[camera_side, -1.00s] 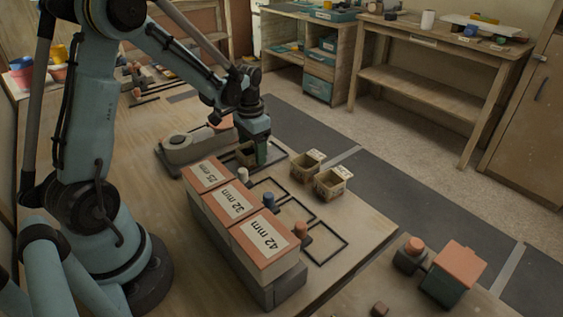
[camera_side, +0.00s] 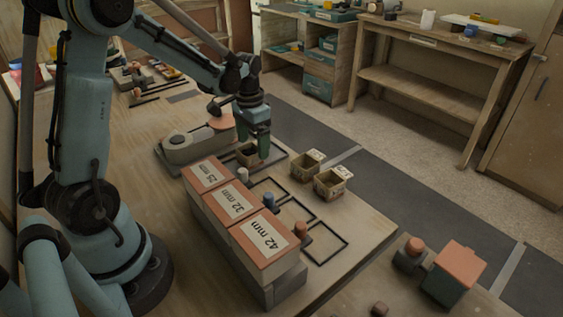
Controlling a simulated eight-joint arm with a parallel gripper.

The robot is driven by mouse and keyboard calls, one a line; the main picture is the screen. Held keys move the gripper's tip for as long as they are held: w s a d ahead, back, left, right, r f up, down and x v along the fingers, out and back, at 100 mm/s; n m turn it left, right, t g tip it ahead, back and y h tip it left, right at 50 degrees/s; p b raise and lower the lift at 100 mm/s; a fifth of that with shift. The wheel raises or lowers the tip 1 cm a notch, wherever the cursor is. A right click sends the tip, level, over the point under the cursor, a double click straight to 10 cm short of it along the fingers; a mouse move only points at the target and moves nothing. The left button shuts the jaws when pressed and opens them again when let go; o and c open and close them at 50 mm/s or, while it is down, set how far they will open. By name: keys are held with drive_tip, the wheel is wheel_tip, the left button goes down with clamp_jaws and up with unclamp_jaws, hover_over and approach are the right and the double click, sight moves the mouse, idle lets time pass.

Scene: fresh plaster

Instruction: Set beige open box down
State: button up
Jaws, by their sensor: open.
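Two more beige open boxes, a farther one (camera_side: 307,164) and a nearer one (camera_side: 331,185), stand side by side near the bench's right edge.
Labelled blocks (camera_side: 236,205) reading 25, 32 and 42 mm stand in a row, with small pegs (camera_side: 268,201) beside them. A grey scale-like device (camera_side: 187,147) stands left of the box. Black outlines (camera_side: 328,244) on the bench are empty. A lidded green box (camera_side: 454,274) stands front right.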

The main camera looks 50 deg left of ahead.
wheel_tip(320, 180, up, 9)
drive_tip(key=s+d+t, duration=0.3)
drive_tip(key=s+d, duration=0.1)
drive_tip(key=d, duration=0.3)
drive_tip(key=s+d+r+t, duration=0.1)
drive_tip(key=s+d+t, duration=0.3)
drive_tip(key=d, duration=0.3)
drive_tip(key=shift+s+d, duration=0.25)
drive_tip(key=shift+d, duration=0.05)
idle(1.1)
